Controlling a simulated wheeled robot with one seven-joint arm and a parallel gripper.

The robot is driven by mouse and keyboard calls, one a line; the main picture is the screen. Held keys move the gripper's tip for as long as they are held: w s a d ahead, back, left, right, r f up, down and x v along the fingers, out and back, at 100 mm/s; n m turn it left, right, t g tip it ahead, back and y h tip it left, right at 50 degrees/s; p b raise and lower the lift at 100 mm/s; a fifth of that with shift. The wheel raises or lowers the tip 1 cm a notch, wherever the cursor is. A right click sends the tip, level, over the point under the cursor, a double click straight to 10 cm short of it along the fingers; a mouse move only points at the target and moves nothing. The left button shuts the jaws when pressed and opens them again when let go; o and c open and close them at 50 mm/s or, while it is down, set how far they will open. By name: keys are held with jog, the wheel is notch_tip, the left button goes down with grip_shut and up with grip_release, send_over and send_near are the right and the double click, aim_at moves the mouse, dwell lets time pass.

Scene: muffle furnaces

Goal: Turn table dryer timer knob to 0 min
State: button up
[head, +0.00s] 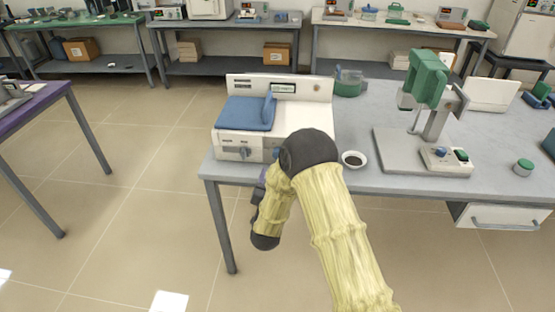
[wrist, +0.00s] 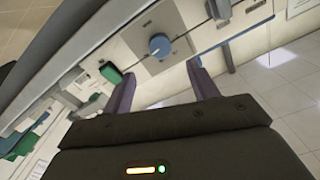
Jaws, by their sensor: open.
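The table dryer (head: 305,118) is a white unit with a blue pad (head: 245,113) on top, standing at the left end of the grey table. In the wrist view a round blue knob (wrist: 160,45) sits on a grey plate, just beyond the fingertips. My gripper (wrist: 161,69) is open and empty, its two purple fingers pointing toward the knob on either side, apart from it. In the head view my arm covers most of the gripper and part of the dryer front. The knob's dial marks are too small to read.
A small bowl (head: 354,159) with dark contents stands right of the dryer. Further right is a green-headed stand (head: 427,80) with a control box. A purple table (head: 60,95) is at the left. The floor (head: 130,200) in front is free.

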jog(key=w, duration=0.9)
jog(key=shift+w+d+p, duration=0.1)
jog(key=shift+d+p, duration=0.05)
jog(key=shift+p, duration=0.15)
jog(key=c, duration=1)
